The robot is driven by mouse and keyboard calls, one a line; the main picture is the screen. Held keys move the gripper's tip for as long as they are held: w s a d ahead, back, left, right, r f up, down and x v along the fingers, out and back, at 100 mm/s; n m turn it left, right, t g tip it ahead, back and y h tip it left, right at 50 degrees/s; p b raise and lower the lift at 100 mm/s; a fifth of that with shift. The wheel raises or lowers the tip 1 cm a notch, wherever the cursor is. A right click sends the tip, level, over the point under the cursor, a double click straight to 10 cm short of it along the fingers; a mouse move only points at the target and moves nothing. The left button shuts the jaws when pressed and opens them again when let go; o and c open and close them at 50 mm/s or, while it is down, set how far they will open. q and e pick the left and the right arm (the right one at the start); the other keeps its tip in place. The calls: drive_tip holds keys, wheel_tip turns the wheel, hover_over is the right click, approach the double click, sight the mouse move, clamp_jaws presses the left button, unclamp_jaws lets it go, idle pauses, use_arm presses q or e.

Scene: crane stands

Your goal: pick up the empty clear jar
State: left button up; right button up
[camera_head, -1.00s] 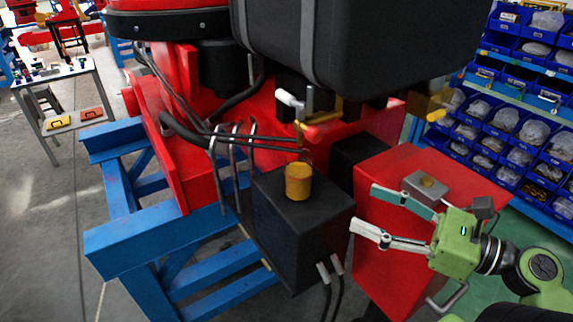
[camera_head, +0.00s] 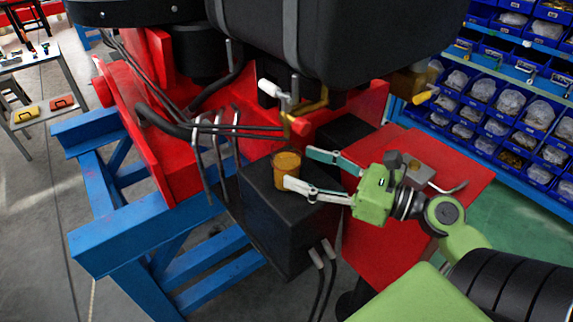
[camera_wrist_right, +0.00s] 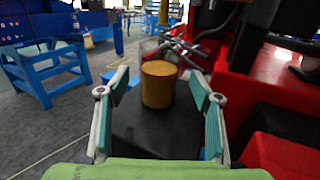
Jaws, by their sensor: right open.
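A small jar (camera_head: 286,170) stands upright on a black box. It looks amber-filled rather than empty. In the right wrist view the amber jar (camera_wrist_right: 158,85) stands ahead, between the lines of the two fingers, with a faint clear shape above it; I cannot tell whether that is its upper wall or another jar. My right gripper (camera_head: 299,169) is open and empty. Its fingers reach in from the right, and one tip overlaps the jar's lower right side in the head view. I cannot tell whether it touches. My left gripper is not in view.
The black box (camera_head: 290,228) stands by red machinery (camera_head: 150,120) on a blue frame (camera_head: 110,255). A hanging black block (camera_head: 340,40) and a yellow-handled part (camera_head: 305,110) are close above the jar. A red box (camera_head: 440,160) lies under my right arm. Blue bins stand at right.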

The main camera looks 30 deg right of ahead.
sight(300, 167)
drive_tip(key=p+x, duration=0.2)
drive_tip(key=x, duration=0.2)
drive_tip(key=shift+w+a, duration=0.1)
drive_tip(key=shift+w, duration=0.05)
drive_tip(key=shift+w+a+f, duration=0.1)
drive_tip(key=shift+w, duration=0.1)
drive_tip(key=shift+f, duration=0.1)
drive_tip(key=c, duration=1.3)
